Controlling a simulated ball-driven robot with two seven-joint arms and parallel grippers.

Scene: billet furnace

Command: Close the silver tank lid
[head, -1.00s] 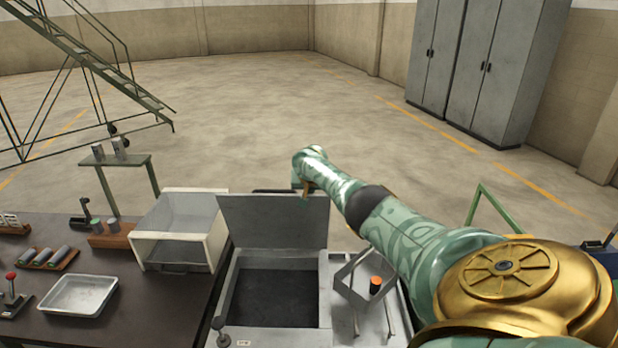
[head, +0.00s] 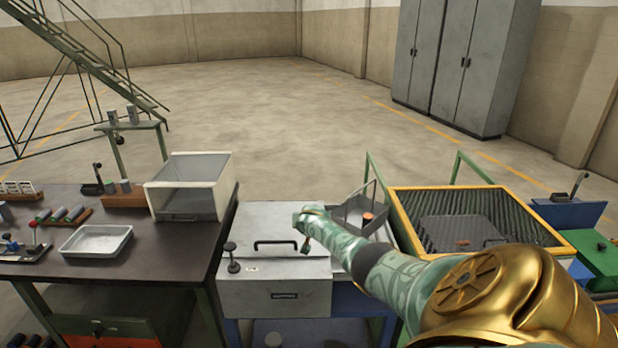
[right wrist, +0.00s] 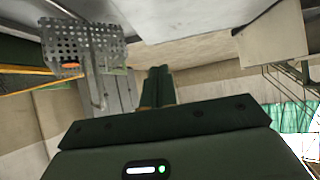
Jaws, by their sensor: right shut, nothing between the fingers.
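The silver tank (head: 275,297) stands in the middle of the head view. Its flat silver lid (head: 262,226), with a dark bar handle, lies down level over the tank opening, and the inside is hidden. My left gripper is not in view.
A small tray with an orange item (head: 367,219) sits right of the lid. A yellow-rimmed bin (head: 398,222) stands further right. The dark table (head: 150,255) at left holds a white open box (head: 219,191) and a metal tray (head: 70,249).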

